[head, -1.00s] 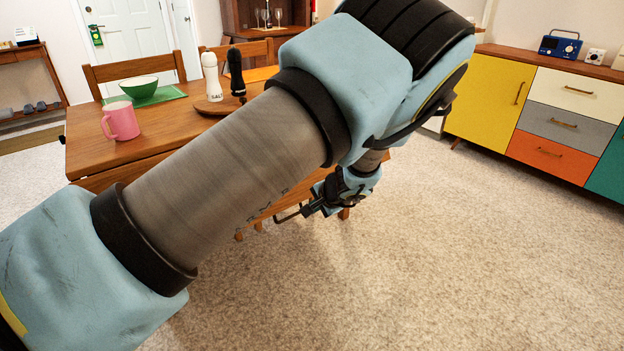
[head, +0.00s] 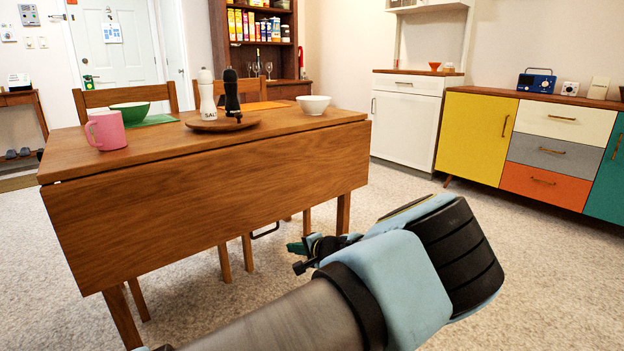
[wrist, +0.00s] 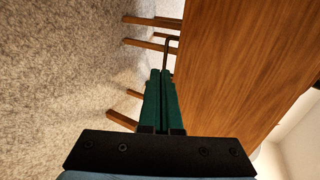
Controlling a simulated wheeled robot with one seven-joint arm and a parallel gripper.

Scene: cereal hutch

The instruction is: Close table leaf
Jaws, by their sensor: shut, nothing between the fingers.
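The wooden table (head: 160,143) stands at left in the head view. Its front leaf (head: 190,220) hangs down from the hinge line along the near edge of the top. A dark looped bar (head: 266,232) shows below the leaf's lower edge; it also shows in the wrist view (wrist: 167,48). My gripper (head: 297,248) is low, near the leaf's lower right corner. In the wrist view my gripper's green fingers (wrist: 161,75) are together and empty, pointing toward the bar, with the leaf (wrist: 240,70) close on the right. Whether they touch the bar cannot be told.
On the tabletop are a pink mug (head: 105,130), green bowl (head: 130,113), salt shaker (head: 207,95), black mill (head: 232,95) on a round wooden tray (head: 205,127), and white bowl (head: 313,104). Chairs (head: 165,95) stand behind. Carpet is clear right of the table, before the sideboard (head: 470,135).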

